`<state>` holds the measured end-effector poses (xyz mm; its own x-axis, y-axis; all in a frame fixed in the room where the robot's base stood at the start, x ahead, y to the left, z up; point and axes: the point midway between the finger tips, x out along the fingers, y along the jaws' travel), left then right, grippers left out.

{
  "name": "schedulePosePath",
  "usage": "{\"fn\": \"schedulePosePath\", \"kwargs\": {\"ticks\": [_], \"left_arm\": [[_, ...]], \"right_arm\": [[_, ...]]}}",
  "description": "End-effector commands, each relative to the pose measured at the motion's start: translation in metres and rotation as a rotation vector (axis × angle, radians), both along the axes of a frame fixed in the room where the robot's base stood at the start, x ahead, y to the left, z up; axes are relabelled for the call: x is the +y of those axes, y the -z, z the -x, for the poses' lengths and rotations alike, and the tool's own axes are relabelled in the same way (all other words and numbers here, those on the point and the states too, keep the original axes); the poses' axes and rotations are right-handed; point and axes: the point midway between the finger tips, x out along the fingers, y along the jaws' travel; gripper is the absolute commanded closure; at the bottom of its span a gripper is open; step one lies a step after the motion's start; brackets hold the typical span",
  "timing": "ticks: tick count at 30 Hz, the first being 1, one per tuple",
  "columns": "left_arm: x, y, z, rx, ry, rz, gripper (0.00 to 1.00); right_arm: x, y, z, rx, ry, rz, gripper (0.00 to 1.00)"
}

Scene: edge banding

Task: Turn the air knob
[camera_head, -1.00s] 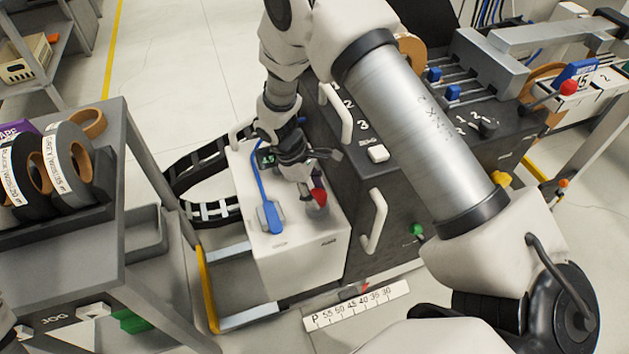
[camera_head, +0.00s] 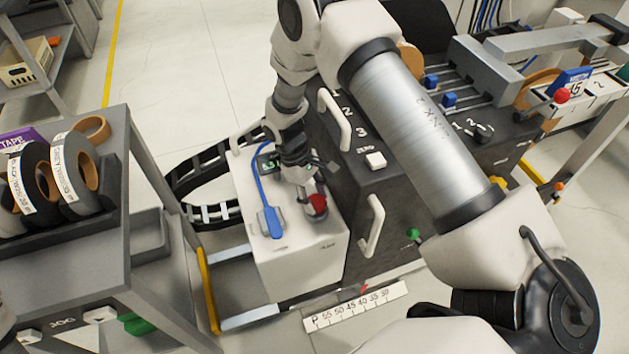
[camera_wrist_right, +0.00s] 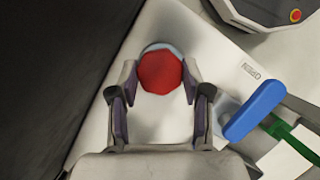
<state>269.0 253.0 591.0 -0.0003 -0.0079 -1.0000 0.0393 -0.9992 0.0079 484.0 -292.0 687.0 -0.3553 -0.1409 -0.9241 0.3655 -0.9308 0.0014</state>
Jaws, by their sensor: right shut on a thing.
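The red knob (camera_head: 317,204) sits on top of the white box (camera_head: 295,262), near its right side. In the right wrist view the red knob (camera_wrist_right: 160,74) looks faceted, with a pale blue-grey rim behind it. My right gripper (camera_head: 310,195) reaches down onto it from above. In the right wrist view the two fingers of my right gripper (camera_wrist_right: 160,82) stand on either side of the knob, shut on it. The knob's underside is hidden. My left gripper is not in view.
A blue lever (camera_head: 270,215) lies left of the knob on the box; its blue end (camera_wrist_right: 255,110) shows in the wrist view beside a finger. A dark cabinet (camera_head: 360,185) with white handles stands close on the right. A cart with tape rolls (camera_head: 72,175) is at left.

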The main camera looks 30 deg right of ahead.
Motion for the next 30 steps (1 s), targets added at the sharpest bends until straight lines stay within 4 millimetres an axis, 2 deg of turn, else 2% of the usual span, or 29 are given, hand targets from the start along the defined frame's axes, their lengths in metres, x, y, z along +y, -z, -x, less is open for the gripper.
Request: {"fn": "schedulePosePath", "kwargs": {"ticks": [1, 2, 3, 12, 16, 20, 27, 30], "left_arm": [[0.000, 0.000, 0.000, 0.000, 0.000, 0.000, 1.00], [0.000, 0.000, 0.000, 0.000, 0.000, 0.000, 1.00], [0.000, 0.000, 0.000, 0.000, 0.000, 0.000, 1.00], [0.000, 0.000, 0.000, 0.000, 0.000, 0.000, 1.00], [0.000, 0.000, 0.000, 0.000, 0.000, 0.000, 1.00], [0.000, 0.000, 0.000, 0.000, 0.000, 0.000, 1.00], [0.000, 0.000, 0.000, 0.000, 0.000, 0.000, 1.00], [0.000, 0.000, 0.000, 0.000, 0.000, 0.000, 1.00]], "right_arm": [[0.000, 0.002, 0.003, 0.009, 0.001, -0.001, 0.87], [0.000, 0.002, 0.003, 0.009, 0.001, -0.001, 0.42], [0.000, 0.002, 0.003, 0.008, 0.000, 0.000, 0.27], [0.000, 0.000, 0.001, 0.003, -0.001, 0.000, 0.27], [0.001, -0.009, -0.004, -0.001, -0.001, 0.000, 0.27], [0.005, -0.034, -0.014, -0.003, 0.000, 0.000, 0.27], [0.014, -0.089, -0.034, 0.000, 0.000, 0.000, 0.27], [0.016, -0.103, -0.039, 0.003, 0.001, -0.001, 0.27]]}}
